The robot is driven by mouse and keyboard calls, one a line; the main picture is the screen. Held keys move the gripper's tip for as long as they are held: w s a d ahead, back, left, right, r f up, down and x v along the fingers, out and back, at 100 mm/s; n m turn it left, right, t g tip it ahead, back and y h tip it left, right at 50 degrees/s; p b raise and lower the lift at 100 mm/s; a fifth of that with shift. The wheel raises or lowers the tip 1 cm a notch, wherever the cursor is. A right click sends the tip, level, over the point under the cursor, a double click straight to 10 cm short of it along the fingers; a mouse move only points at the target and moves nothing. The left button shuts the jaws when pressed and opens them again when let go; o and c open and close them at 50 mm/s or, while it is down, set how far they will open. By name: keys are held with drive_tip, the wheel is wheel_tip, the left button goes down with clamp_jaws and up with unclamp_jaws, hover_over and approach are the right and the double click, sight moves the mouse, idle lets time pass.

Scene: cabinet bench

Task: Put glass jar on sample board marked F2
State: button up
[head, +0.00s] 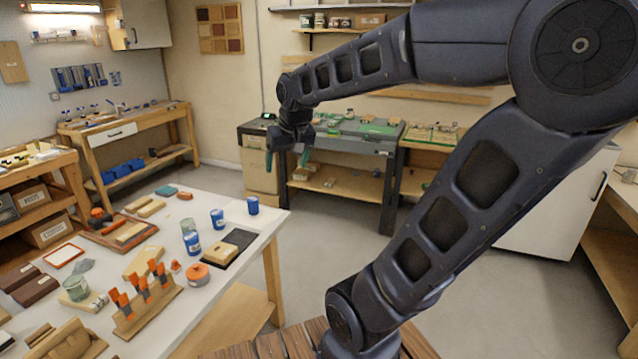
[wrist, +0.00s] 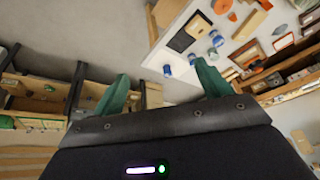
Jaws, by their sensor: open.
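A clear greenish glass jar (head: 76,288) stands at the left of the white table, on or against a pale wooden board (head: 97,303). A second clear glass vessel (head: 187,226) stands behind a blue can. Several wooden boards lie on the table, including one (head: 143,262) in the middle and one (head: 222,252) on a dark mat. I cannot read an F2 mark on any of them. My gripper (head: 286,162) is open and empty, raised over the floor beyond the table's right end, well apart from the jars. Its green fingers (wrist: 163,88) show nothing between them in the wrist view.
The white table (head: 262,222) also holds blue cans (head: 217,219), an orange tape roll (head: 197,274) and a rack of orange-handled tools (head: 145,295). Workbenches (head: 345,135) line the back wall. Open floor (head: 330,235) lies right of the table.

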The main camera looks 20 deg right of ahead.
drive_tip(key=s+d+f, duration=0.2)
drive_tip(key=s+d, duration=0.2)
drive_tip(key=s, duration=0.6)
drive_tip(key=shift+s+d+f+m+h, duration=0.15)
drive_tip(key=shift+d+f+m+h, duration=0.15)
drive_tip(key=shift+d+h, duration=0.1)
idle(0.4)
